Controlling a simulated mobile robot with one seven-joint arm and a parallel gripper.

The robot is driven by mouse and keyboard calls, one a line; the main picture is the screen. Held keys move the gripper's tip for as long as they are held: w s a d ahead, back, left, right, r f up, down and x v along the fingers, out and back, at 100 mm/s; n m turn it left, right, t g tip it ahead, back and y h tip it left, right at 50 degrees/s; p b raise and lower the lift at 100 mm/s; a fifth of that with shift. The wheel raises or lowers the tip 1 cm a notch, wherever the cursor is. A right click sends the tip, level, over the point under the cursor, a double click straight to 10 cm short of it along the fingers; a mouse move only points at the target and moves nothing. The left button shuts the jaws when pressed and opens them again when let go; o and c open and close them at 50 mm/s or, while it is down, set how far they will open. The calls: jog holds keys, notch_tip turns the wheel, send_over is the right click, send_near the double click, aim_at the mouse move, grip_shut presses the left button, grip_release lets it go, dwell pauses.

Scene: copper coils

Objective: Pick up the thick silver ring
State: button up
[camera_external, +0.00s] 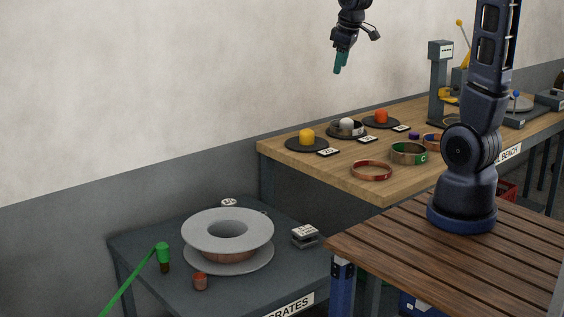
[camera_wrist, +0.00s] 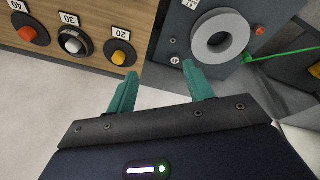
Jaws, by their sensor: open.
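A silver ring (camera_external: 346,133) sits around the white peg (camera_external: 347,123) on the middle dark round base on the wooden bench. In the wrist view, the white peg (camera_wrist: 72,45) on the base beside the "30" card is at the upper left, with a metallic ring (camera_wrist: 85,44) around it. My gripper (camera_external: 340,64) hangs high in the air above and behind the bench, well apart from the ring. Its green fingers (camera_wrist: 160,78) are spread in the wrist view, with nothing between them.
A yellow peg (camera_external: 307,134) and a red peg (camera_external: 381,116) flank the ring. A copper-red ring (camera_external: 371,168) and a green-marked ring (camera_external: 408,156) lie nearer the bench front. A large grey spool (camera_external: 200,229) lies on the lower table (camera_external: 135,246).

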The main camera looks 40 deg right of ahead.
jog(key=w+a+f+n, duration=0.2)
jog(key=w+f+n, duration=0.1)
jog(key=w+f, duration=0.55)
jog(key=n+g, duration=0.3)
jog(key=n, duration=0.5)
send_over(264, 211)
jog(key=f, duration=4.1)
jog(key=shift+w+f, duration=0.4)
jog(key=shift+s+f, duration=0.2)
jog(key=shift+f, duration=1.1)
jog(key=shift+s+f, duration=0.15)
jog(key=shift+f, duration=1.15)
jog(key=shift+c, duration=0.2)
jog(key=c, duration=1.1)
